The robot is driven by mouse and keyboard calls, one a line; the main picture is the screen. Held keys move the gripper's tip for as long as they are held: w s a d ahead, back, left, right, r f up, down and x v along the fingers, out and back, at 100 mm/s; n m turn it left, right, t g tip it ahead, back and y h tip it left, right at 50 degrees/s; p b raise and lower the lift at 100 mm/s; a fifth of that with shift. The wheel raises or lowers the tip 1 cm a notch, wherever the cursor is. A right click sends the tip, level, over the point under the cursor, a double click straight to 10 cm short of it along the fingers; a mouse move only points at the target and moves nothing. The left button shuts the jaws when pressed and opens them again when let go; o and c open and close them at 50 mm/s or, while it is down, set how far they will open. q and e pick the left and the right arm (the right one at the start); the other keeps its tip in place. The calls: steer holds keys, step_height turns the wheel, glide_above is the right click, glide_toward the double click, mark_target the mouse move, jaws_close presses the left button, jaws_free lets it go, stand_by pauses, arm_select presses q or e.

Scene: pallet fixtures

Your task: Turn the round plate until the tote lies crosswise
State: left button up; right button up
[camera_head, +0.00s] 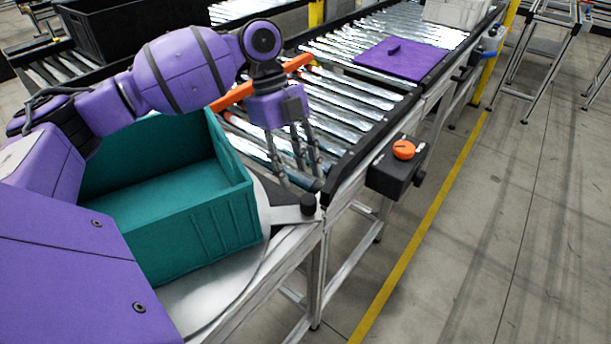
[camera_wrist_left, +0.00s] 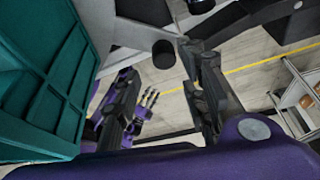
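The teal tote (camera_head: 180,225) is empty and sits upright on the silver round plate (camera_head: 205,300), its sides at an angle to the conveyor rails. It also shows at the left of the left wrist view (camera_wrist_left: 45,85). A black upright peg (camera_head: 308,204) stands at the plate's right edge. My left gripper (camera_head: 301,178) is open just above the peg, fingers pointing down. In the left wrist view the peg (camera_wrist_left: 163,54) shows between and beyond the fingertips, seemingly untouched. My right gripper (camera_wrist_left: 150,98) appears small in that view; its opening is unclear. My left arm hides part of the tote.
A roller conveyor (camera_head: 350,97) runs away to the upper right, with a purple panel (camera_head: 405,58) on it. An orange bar (camera_head: 235,95) crosses it behind my gripper. A black box with an orange knob (camera_head: 403,150) hangs on its right side. Open floor lies right.

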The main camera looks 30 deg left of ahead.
mark_target(304, 198)
arm_select(q)
steer(key=x, duration=0.7)
steer(key=shift+d+f, duration=0.15)
steer(key=shift+f, duration=0.1)
steer(key=shift+c, duration=0.5)
jaws_close()
